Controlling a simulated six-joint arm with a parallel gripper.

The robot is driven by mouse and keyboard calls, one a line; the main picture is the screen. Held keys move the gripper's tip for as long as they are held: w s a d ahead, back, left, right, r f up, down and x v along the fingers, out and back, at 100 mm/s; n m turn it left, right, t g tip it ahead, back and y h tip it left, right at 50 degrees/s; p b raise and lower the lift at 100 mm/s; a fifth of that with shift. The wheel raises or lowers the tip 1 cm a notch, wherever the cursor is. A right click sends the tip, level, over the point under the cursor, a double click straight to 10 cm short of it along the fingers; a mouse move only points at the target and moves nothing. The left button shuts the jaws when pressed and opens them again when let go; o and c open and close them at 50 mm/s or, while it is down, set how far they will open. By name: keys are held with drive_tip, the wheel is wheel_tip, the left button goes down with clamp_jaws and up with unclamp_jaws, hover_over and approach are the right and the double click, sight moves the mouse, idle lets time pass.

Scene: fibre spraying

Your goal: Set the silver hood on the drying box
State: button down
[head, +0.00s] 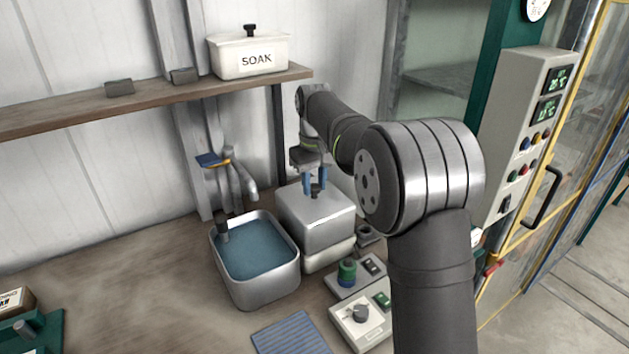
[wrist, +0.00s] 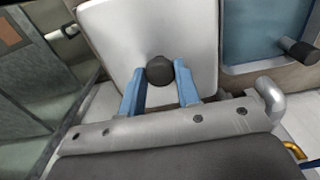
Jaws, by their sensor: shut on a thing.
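The silver hood (head: 315,219) is a boxy metal cover with a dark knob (head: 316,191) on top. It is over the pale drying box (head: 329,256), whose lower part shows beneath it; I cannot tell whether a thin gap is left between them. My gripper (head: 315,189) points down from above, its blue fingers shut on the knob. In the wrist view the hood's flat top (wrist: 150,30) fills the upper middle, with the round knob (wrist: 160,70) between the fingertips of my gripper (wrist: 160,72). The box is hidden under the hood there.
A metal basin of blue liquid (head: 256,247) stands close left of the box. Control units (head: 361,317) and a blue ribbed mat (head: 291,335) lie in front. A shelf (head: 150,103) with a SOAK pot (head: 249,55) is behind. The left bench (head: 130,265) is mostly clear.

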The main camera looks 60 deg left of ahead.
drive_tip(key=shift+f, duration=0.15)
drive_tip(key=c, duration=1)
unclamp_jaws()
wheel_tip(320, 180, up, 17)
drive_tip(key=shift+r, duration=0.2)
wheel_tip(320, 180, down, 18)
drive_tip(key=shift+r, duration=0.25)
idle(0.3)
drive_tip(key=shift+r, duration=0.1)
